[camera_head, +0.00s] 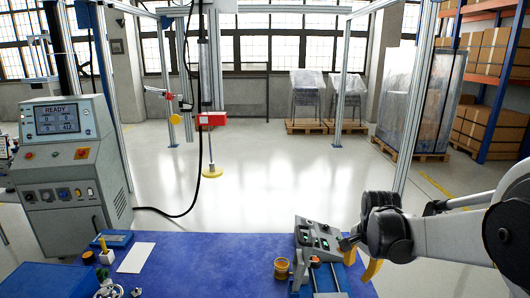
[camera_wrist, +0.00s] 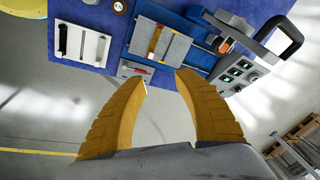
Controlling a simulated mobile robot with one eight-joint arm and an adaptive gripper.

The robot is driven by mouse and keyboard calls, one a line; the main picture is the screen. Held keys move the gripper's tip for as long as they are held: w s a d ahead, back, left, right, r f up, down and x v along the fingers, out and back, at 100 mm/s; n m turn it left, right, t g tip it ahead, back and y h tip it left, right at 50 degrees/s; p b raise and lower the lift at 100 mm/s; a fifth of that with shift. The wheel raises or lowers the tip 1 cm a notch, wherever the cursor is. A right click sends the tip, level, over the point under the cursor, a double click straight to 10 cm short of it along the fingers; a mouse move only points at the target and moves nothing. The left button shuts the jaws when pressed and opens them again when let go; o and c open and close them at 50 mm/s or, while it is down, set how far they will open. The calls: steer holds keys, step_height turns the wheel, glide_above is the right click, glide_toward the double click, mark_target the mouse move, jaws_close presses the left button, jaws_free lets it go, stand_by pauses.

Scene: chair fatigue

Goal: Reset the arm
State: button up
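The grey floor and the table's edge show in the gap. My arm comes in from the right side in the head view.
The blue table (camera_head: 215,262) carries a grey control device (camera_head: 318,240), an orange cup (camera_head: 281,268) and a white sheet (camera_head: 136,257). A console (camera_head: 68,160) reading READY stands at the left. Covered chairs (camera_head: 308,92) stand on pallets behind.

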steer(key=s+a+r+n+t, duration=0.2)
steer(key=s+a+r+n, duration=0.3)
steer(key=s+r, duration=0.5)
steer(key=s+a+n+t, duration=0.2)
steer(key=s+n, duration=0.4)
steer(key=s, duration=0.7)
steer(key=shift+a+f+t, duration=0.2)
steer(key=shift+a+t, duration=0.05)
steer(key=shift+t, duration=0.05)
